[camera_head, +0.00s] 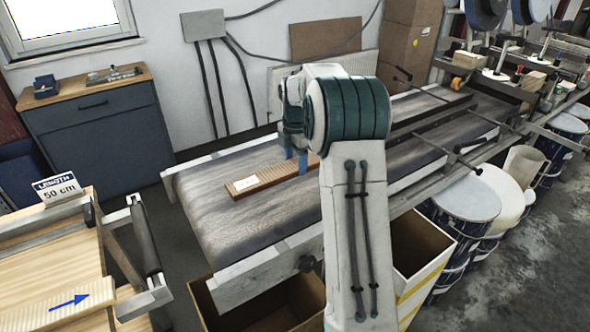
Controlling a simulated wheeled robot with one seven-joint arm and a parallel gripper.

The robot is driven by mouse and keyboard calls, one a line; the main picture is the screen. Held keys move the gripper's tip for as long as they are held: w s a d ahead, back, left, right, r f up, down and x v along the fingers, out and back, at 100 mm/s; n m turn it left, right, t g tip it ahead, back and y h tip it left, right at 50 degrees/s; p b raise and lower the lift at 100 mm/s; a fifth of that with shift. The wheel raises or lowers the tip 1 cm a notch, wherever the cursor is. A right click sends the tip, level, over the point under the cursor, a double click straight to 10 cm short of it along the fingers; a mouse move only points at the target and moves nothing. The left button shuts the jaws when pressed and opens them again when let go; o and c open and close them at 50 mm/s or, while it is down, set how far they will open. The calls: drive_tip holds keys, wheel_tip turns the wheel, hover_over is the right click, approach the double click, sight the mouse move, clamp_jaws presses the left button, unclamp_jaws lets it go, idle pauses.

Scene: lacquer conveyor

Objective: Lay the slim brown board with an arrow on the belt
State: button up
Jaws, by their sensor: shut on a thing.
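A slim brown board (264,180) with a ribbed-looking top and a small white label (245,183) is at the conveyor belt (220,214), near its left end. The mark on the label is too small to read. My gripper (298,164) is shut on the brown board, with its blue fingertips at the board's right part. My arm hides the board's right end. I cannot tell whether the board touches the belt or is just above it. The belt is dark grey and bare around the board.
A pale wooden table (40,262) at the left holds a light board with a blue arrow (60,304) and a "LENGTH 50 cm" sign (57,188). Open cardboard boxes (420,245) stand below the belt. Rails and rods (432,122) cross the belt farther right. Drums (467,212) stand at the right.

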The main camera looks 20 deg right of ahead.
sight(295, 163)
drive_tip(key=shift+w+f, duration=0.1)
drive_tip(key=shift+f, duration=1.9)
drive_tip(key=shift+f, duration=0.2)
drive_tip(key=o, duration=1.2)
